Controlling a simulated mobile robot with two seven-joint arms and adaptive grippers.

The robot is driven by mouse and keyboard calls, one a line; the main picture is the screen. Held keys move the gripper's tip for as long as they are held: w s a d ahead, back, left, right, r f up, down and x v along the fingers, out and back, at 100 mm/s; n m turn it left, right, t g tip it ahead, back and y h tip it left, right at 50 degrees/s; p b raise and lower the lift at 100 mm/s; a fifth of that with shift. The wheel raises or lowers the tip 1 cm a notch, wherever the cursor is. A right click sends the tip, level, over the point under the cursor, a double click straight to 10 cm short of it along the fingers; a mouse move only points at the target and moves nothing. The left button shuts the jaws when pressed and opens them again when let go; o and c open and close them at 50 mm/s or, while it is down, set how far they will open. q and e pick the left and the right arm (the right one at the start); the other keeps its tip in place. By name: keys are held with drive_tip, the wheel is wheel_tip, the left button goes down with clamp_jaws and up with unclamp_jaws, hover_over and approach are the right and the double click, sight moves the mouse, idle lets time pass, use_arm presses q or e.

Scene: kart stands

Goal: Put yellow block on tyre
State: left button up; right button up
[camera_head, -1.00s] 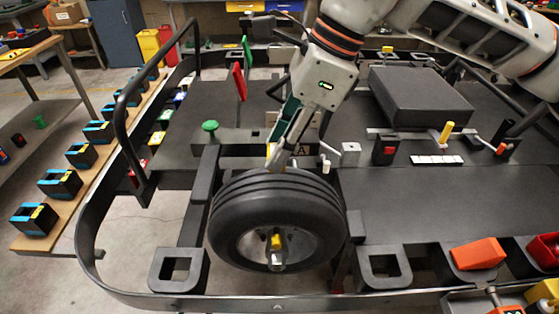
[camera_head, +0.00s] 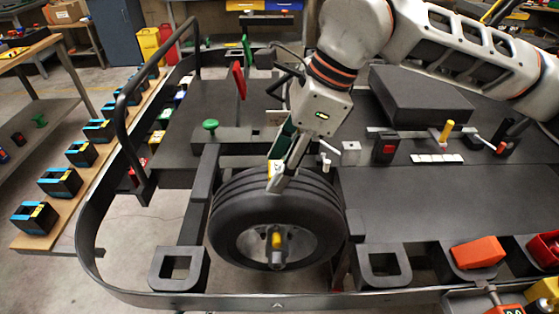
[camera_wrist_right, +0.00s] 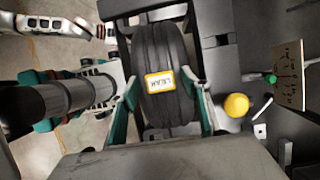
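The black tyre (camera_head: 277,205) stands upright at the kart's front, its hub facing me. In the right wrist view, a small yellow-edged block with a white lettered face (camera_wrist_right: 160,82) is seen against the tyre (camera_wrist_right: 163,50) tread. My right gripper (camera_head: 274,186) is at the top of the tyre. In the wrist view its two fingers (camera_wrist_right: 160,84) stand on either side of the block, with visible gaps. In the head view the fingers mostly hide the block. Whether the block rests fully on the tread cannot be told. My left gripper is not clearly seen.
A yellow knob (camera_wrist_right: 236,105) and a green knob (camera_head: 210,124) stand beyond the tyre. A black box (camera_head: 420,98) is at the back right. A black rail (camera_head: 125,120) rises at the left. The flat deck (camera_head: 400,200) right of the tyre is clear.

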drive_tip(key=v, duration=1.2)
drive_tip(key=shift+b, duration=0.3)
drive_tip(key=shift+r, duration=0.1)
